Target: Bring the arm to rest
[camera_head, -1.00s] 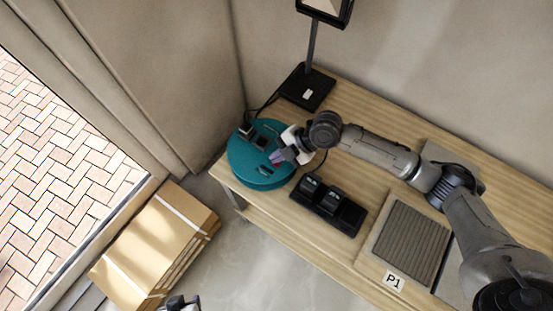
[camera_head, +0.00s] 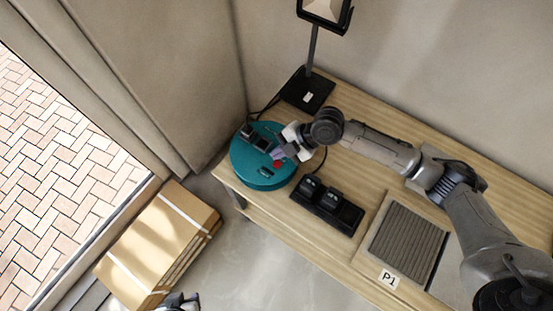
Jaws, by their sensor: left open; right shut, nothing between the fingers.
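My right arm reaches in from the right across the bench. Its gripper (camera_head: 281,153) is shut and empty over the right part of the teal round device (camera_head: 256,174). A red spot (camera_head: 278,164) shows on the device just below the fingertips; I cannot tell whether they touch it. My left gripper (camera_head: 180,301) only partly shows at the bottom edge, near the cardboard stack, and is open. Most of it is cut off by the frame.
A black charger-like unit (camera_head: 327,206) sits at the bench's front edge. A ribbed grey pad (camera_head: 407,238) lies by a P1 label (camera_head: 389,279). A lamp on a black base (camera_head: 307,91) stands behind. Strapped cardboard (camera_head: 158,246) lies on the floor left of the bench.

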